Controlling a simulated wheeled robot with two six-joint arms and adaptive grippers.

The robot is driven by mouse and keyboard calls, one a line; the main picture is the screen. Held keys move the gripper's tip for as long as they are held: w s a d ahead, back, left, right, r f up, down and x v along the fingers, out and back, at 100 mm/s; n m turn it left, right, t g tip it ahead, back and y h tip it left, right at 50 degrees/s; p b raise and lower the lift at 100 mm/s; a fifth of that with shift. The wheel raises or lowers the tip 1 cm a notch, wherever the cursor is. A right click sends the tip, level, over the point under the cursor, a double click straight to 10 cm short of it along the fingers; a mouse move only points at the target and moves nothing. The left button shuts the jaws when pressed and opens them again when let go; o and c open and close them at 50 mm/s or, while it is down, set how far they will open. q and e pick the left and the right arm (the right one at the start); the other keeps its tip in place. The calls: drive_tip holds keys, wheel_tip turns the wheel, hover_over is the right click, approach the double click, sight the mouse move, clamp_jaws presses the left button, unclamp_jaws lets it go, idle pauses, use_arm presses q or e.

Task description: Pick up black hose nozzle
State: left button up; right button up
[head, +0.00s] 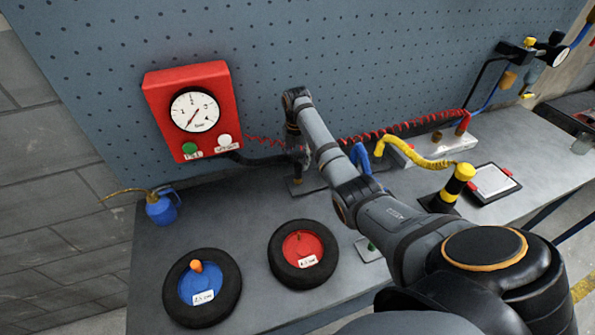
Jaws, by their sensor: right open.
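A black hose (255,160) runs from the bottom of the red gauge box (193,112) to the spot under my right gripper. Its end, where the black nozzle seems to be, is small and mostly hidden by the gripper, above a small stand (297,187) on the bench. My right gripper (299,162) points down right at that hose end, its jaws open. I cannot tell whether the fingers touch the nozzle. My left gripper is not in view.
Two tyres with blue (230,284) and red (333,253) hubs lie on the bench's (240,233) front. A blue oil can (160,208) stands at the left. The pegboard rises close behind.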

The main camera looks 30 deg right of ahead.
sight(298, 164)
drive_tip(key=f, duration=0.2)
drive_tip(key=f+p, duration=0.1)
drive_tip(key=shift+s+f, duration=0.35)
drive_tip(key=shift+f, duration=0.05)
drive_tip(key=shift+d+f, duration=0.1)
drive_tip(key=shift+f, duration=0.15)
drive_tip(key=c, duration=0.7)
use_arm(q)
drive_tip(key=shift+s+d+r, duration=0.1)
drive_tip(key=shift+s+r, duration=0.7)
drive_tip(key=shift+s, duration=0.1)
use_arm(e)
clamp_jaws()
